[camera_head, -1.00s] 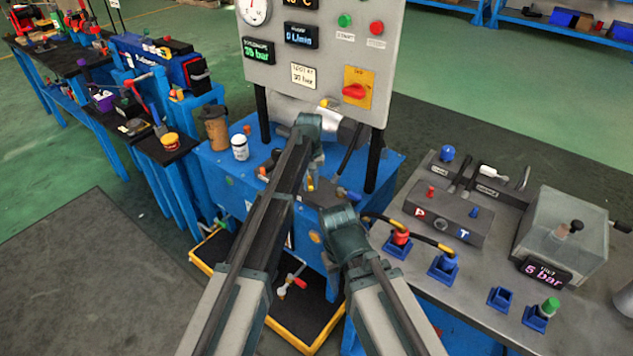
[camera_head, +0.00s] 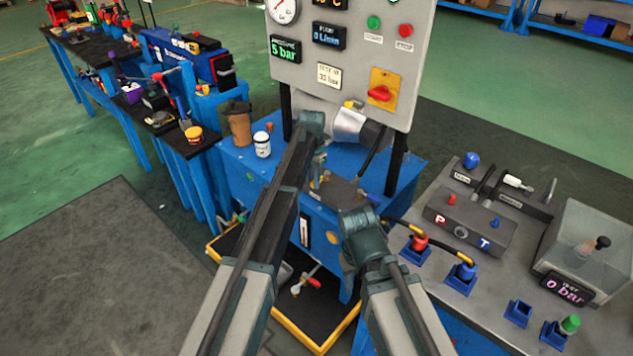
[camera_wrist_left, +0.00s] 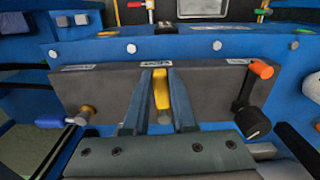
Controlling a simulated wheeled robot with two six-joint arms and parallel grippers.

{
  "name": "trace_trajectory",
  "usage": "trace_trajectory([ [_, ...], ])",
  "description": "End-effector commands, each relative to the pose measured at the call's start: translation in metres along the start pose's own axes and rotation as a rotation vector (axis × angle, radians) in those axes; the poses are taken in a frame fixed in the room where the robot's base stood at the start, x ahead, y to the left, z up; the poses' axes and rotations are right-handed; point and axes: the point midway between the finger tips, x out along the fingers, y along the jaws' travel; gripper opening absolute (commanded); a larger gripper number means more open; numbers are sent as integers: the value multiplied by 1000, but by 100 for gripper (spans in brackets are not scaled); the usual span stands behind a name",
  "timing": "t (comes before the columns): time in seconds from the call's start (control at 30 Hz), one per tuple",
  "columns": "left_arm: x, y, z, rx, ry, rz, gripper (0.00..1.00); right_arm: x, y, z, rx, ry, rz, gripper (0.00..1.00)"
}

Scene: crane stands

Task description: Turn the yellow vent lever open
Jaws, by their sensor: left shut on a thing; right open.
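In the left wrist view the yellow vent lever (camera_wrist_left: 161,88) stands upright in the picture on the front of a dark grey block (camera_wrist_left: 100,90). My left gripper (camera_wrist_left: 160,80) is shut on it, one finger on each side. Its lower end, at the pivot, sits just above the gripper's body. In the head view my left arm hides the lever and the gripper's fingers. My right arm comes in beside it in the head view, and its gripper's fingers do not show.
A black crank with an orange end (camera_wrist_left: 262,69) is right of the lever; a blue-handled valve (camera_wrist_left: 62,121) is left. The panel display (camera_head: 285,49) reads 5 bar; the bench display (camera_head: 566,289) reads 0 bar. A yellow-edged tray (camera_head: 303,338) lies below.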

Motion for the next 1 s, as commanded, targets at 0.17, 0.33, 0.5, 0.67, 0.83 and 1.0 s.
trace_trajectory([
  [0.17,0,-4,0,47,0,-1,0,0,0,0,0,0,0,50],
  [0.33,0,-6,0,66,0,-1,0,0,0,0,0,0,0,50],
  [0.5,0,-6,-1,70,0,-2,0,0,0,0,0,0,0,50],
  [0.67,0,-6,-1,69,1,-2,0,0,0,0,0,0,0,50],
  [0.83,0,-6,-1,68,1,-2,44,0,0,0,0,0,0,50],
  [1.0,0,-6,-1,68,1,-1,55,0,0,0,0,0,0,50],
])
